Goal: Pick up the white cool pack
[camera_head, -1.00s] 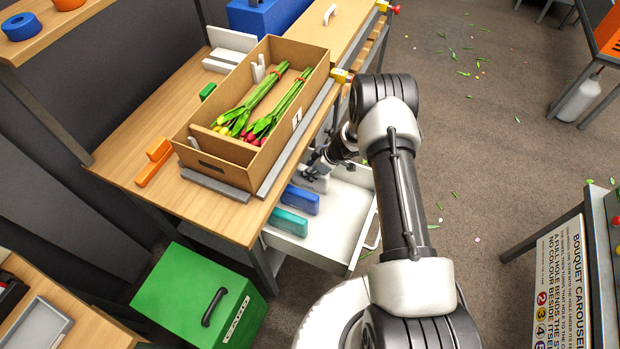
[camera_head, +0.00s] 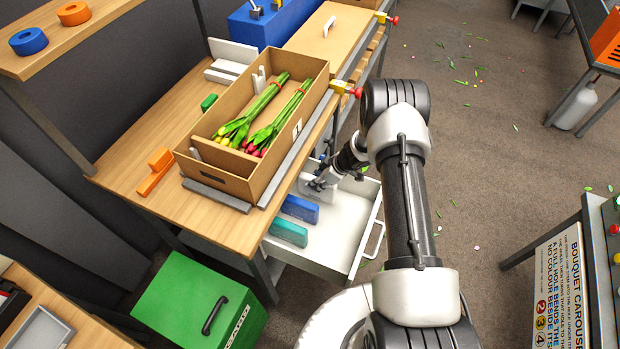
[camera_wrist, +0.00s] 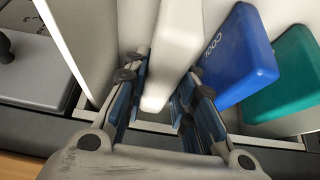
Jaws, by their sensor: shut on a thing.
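The white cool pack (camera_wrist: 176,50) stands on edge between the fingers of my gripper (camera_wrist: 165,95) in the wrist view. My gripper is shut on it, with a finger pad against each side. In the head view my gripper (camera_head: 322,182) is at the open drawer (camera_head: 338,240), and the white pack (camera_head: 316,192) is mostly hidden by it. A blue cool pack (camera_head: 300,208) and a teal cool pack (camera_head: 288,232) stand in the drawer; the blue one (camera_wrist: 238,55) and the teal one (camera_wrist: 292,80) show right of the white pack in the wrist view.
A cardboard box (camera_head: 225,180) with tulip bunches (camera_head: 265,118) stands on the wooden table (camera_head: 135,135) above the drawer. A green box (camera_head: 195,305) with a black handle is on the floor at left. Drawer floor is bare towards the front right.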

